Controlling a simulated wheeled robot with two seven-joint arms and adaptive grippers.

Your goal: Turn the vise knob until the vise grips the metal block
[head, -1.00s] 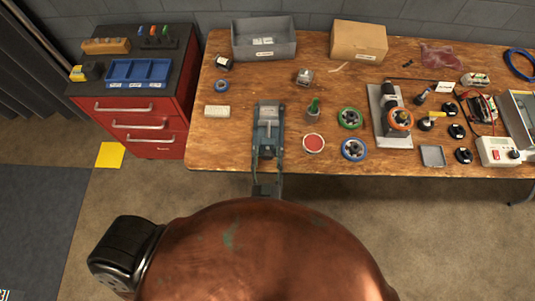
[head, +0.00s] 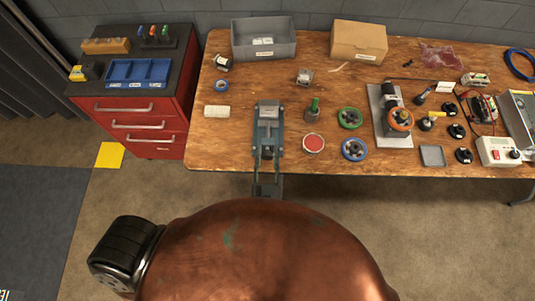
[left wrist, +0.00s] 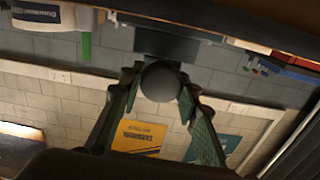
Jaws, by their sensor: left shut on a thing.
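The grey vise (head: 267,138) stands at the table's front edge, left of the middle. The light metal block (head: 269,112) shows at its far end; whether the jaws touch it is too small to tell. My left gripper (head: 267,178) is at the vise's near end, just off the table edge. In the left wrist view its two green-padded fingers (left wrist: 163,100) are on either side of the dark round vise knob (left wrist: 160,82), shut on it. The knob is mostly hidden in the head view. My right gripper is not in view.
The wooden table (head: 225,150) holds a red-topped round tin (head: 313,143) and a green-handled tool in a cup (head: 313,112) right of the vise. A beige block (head: 217,112) lies to its left. A red drawer cabinet (head: 150,125) stands at the left.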

